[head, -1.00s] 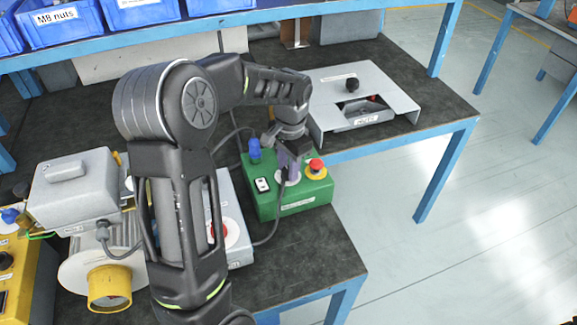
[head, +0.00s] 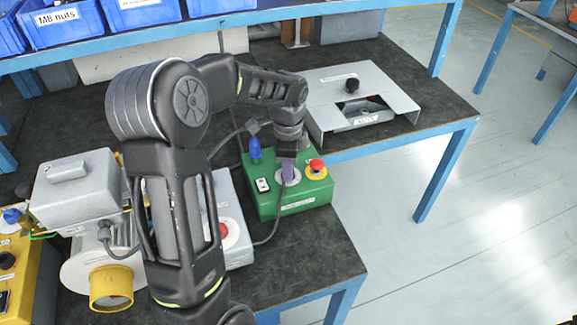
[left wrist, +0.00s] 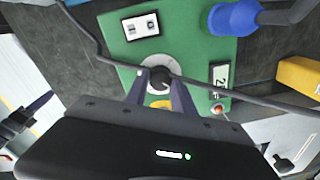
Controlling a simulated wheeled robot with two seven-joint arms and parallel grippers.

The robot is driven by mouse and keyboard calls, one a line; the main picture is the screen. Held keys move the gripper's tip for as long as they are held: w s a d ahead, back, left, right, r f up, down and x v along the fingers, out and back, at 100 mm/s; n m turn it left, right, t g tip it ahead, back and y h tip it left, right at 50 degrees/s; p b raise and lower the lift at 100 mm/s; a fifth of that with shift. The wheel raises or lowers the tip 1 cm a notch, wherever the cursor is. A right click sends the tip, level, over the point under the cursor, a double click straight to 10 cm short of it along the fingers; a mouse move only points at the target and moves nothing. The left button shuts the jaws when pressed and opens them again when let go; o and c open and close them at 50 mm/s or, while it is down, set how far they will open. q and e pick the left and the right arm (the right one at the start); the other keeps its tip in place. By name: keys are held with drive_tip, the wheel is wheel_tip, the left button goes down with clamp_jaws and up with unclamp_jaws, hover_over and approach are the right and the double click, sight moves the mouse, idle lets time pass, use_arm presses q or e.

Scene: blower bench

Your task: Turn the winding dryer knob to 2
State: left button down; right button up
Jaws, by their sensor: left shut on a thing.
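The green box (head: 300,205) stands on the dark bench top, with a white dial around a dark knob (left wrist: 158,76). The dial (left wrist: 149,63) shows in the left wrist view, partly covered by my fingers; its marks are too small to read. My left gripper (head: 288,172) points down at the box from above. In the left wrist view its two purple fingers (left wrist: 158,88) are on either side of the knob, shut on it. The knob's pointer cannot be made out. My right gripper is not in view.
The box also carries a red-and-yellow stop button (head: 316,168), a rocker switch (head: 263,185) and a blue plug (head: 254,150) with a cable. A dark cable crosses near the fingers. A grey metal stand (head: 400,97) is behind right; a motor (head: 80,260) is left.

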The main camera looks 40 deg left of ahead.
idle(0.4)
use_arm(q)
drive_tip(key=c, duration=1.1)
unclamp_jaws()
wheel_tip(320, 180, up, 8)
drive_tip(key=shift+s+d+f+b, duration=0.1)
drive_tip(key=shift+s+b, duration=0.05)
drive_tip(key=shift+b, duration=0.15)
